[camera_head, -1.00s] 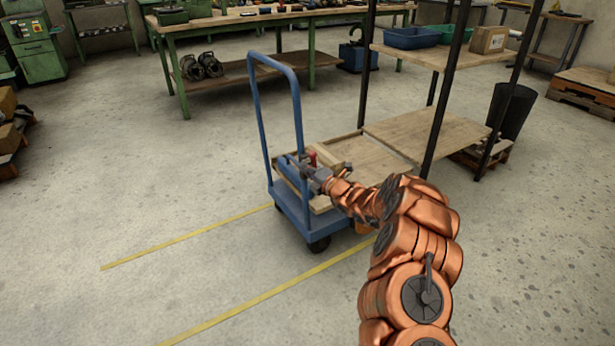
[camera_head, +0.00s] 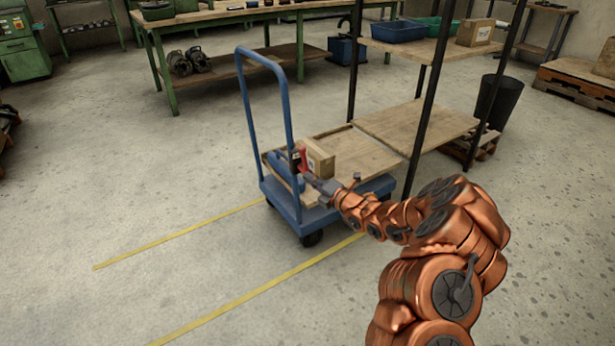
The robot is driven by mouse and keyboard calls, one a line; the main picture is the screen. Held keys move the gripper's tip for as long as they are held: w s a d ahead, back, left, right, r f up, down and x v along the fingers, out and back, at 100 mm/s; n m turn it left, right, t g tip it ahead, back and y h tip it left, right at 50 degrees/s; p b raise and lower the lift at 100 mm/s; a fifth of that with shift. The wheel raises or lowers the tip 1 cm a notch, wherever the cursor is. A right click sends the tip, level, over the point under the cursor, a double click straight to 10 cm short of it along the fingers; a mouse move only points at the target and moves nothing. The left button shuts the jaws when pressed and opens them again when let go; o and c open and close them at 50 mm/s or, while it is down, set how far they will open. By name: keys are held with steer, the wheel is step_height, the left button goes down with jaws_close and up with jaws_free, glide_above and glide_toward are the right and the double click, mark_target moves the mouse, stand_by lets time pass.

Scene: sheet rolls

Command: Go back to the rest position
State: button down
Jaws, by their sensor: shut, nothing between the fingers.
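My copper-coloured arm (camera_head: 440,240) reaches in from the bottom right towards the blue cart (camera_head: 282,205). My gripper (camera_head: 303,165) is at the arm's far end, over the left part of the cart's deck, near the blue handle. A cardboard box (camera_head: 321,160) stands on the cart's wooden deck just behind and to the right of the gripper. I cannot tell whether the gripper touches anything on the cart.
A black-posted rack with a wooden lower shelf (camera_head: 425,128) adjoins the cart on the right. Blue (camera_head: 398,31) and green bins sit on its upper shelf. A green workbench (camera_head: 215,70) stands behind. Yellow floor lines (camera_head: 180,233) run left of the cart, where the floor is clear.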

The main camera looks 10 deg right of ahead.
stand_by(0.3)
